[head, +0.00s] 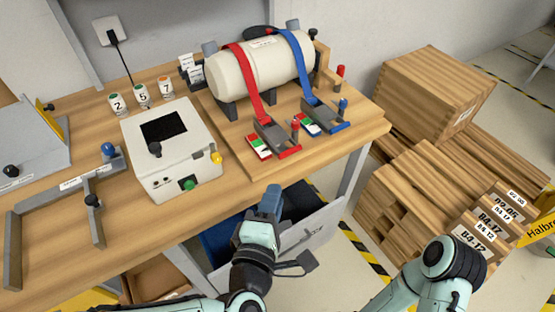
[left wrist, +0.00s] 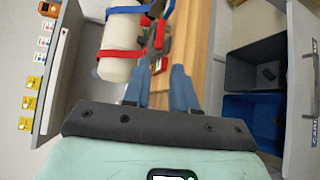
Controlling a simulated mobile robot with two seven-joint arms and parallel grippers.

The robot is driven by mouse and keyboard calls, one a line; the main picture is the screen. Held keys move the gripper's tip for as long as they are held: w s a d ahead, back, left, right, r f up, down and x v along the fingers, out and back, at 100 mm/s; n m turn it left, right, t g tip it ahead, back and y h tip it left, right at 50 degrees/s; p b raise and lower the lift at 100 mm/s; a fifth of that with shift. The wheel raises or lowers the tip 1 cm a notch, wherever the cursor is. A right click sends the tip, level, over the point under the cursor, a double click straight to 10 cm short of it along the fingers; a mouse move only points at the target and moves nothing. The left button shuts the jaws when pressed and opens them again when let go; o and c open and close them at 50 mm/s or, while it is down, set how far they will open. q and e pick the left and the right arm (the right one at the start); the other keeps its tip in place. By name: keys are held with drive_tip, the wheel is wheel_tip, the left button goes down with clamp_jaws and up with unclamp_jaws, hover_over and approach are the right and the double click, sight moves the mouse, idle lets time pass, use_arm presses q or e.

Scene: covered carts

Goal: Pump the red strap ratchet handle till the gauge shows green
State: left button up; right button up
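The red strap (head: 249,80) runs over a cream cylinder (head: 228,77) down to a grey ratchet with a red base (head: 277,140); a red knob (head: 295,125) stands at its right side. A small gauge (head: 258,147) with white, red and green lies left of the ratchet; its reading is too small to tell. The red strap also shows in the left wrist view (left wrist: 120,54). My left gripper (head: 272,190) is in front of the table edge, below the red ratchet and apart from it. Its blue fingers (left wrist: 160,72) are apart and empty. My right gripper is out of view.
A blue strap (head: 300,62) with its ratchet (head: 325,118) sits close to the right. A white box (head: 172,150) with knobs stands left. An open drawer (head: 310,225) is below the table edge. Wooden crates (head: 435,90) stand right.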

sight(289, 155)
use_arm(q)
drive_tip(key=p+x, duration=0.5)
drive_tip(key=x, duration=0.8)
drive_tip(key=shift+w+d+p, duration=0.2)
drive_tip(key=shift+p, duration=0.15)
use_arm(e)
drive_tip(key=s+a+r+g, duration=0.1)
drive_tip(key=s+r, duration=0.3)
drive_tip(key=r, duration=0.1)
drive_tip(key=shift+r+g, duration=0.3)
use_arm(q)
clamp_jaws()
